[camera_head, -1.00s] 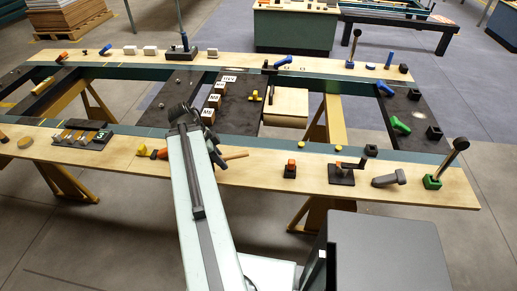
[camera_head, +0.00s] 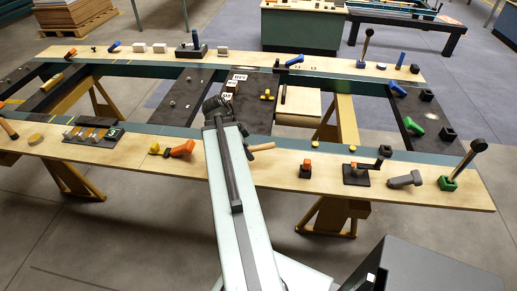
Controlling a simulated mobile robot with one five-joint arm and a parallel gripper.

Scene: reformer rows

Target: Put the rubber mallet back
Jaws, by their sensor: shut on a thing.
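The rubber mallet shows as a pale wooden handle (camera_head: 263,147) pointing right, just past the right edge of my pale arm. Its head is hidden behind the arm. My gripper (camera_head: 248,152) is mostly hidden too; a small dark part of it shows at the handle's left end, and it is shut on the mallet. The mallet is over the near wooden board (camera_head: 275,177); I cannot tell how high above it. No empty place for the mallet can be made out for certain.
On the near board, an orange-handled tool (camera_head: 182,148) lies left of my arm.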

